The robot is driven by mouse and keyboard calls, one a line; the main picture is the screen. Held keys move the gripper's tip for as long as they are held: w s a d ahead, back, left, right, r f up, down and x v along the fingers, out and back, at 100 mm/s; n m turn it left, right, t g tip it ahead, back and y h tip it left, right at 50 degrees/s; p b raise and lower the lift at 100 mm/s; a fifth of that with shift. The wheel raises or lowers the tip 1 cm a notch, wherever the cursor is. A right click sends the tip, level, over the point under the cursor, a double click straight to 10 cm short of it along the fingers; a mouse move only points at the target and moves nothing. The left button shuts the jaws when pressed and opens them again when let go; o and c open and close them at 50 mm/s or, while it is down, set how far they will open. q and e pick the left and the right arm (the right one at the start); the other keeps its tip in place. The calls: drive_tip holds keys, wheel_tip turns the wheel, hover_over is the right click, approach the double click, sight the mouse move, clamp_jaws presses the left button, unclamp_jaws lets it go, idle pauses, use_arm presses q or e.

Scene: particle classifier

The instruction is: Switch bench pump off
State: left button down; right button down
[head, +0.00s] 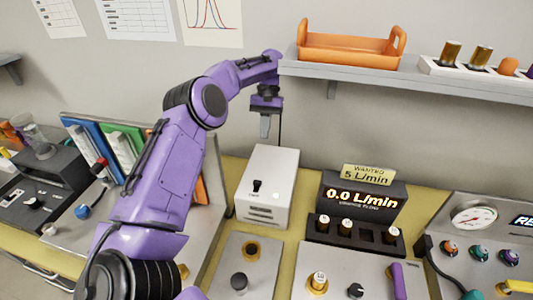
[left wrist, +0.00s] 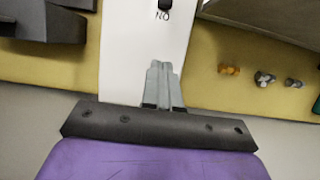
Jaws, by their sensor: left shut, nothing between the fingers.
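The bench pump looks to be the white box (head: 268,160) at the back of the bench. My left gripper (head: 265,128) hangs fingers-down above the back of the box, apart from the switch. In the left wrist view the shut, empty fingers (left wrist: 163,85) lie over the white box top (left wrist: 125,50). The switch (left wrist: 163,4) shows at the top edge, beside upside-down "ON" lettering. My right gripper is not in view.
A black display (head: 360,195) reading 0.0 L/min stands right of the box, under a "WANTED 5 L/min" sign (head: 369,175). A grey shelf (head: 420,85) with an orange tray (head: 350,50) overhangs behind. Colored binders (head: 90,140) stand left of my arm.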

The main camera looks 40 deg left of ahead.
sight(257, 183)
use_arm(q)
drive_tip(key=shift+f, duration=0.1)
drive_tip(key=x, duration=0.9)
drive_tip(key=shift+s, duration=0.1)
drive_tip(key=s+d+p, duration=0.1)
drive_tip(key=s+p, duration=0.1)
drive_tip(key=shift+s+d+f, duration=0.25)
drive_tip(key=shift+s+d, duration=0.35)
drive_tip(key=shift+s, duration=0.25)
drive_tip(key=shift+f, duration=0.15)
drive_tip(key=shift+w, duration=0.1)
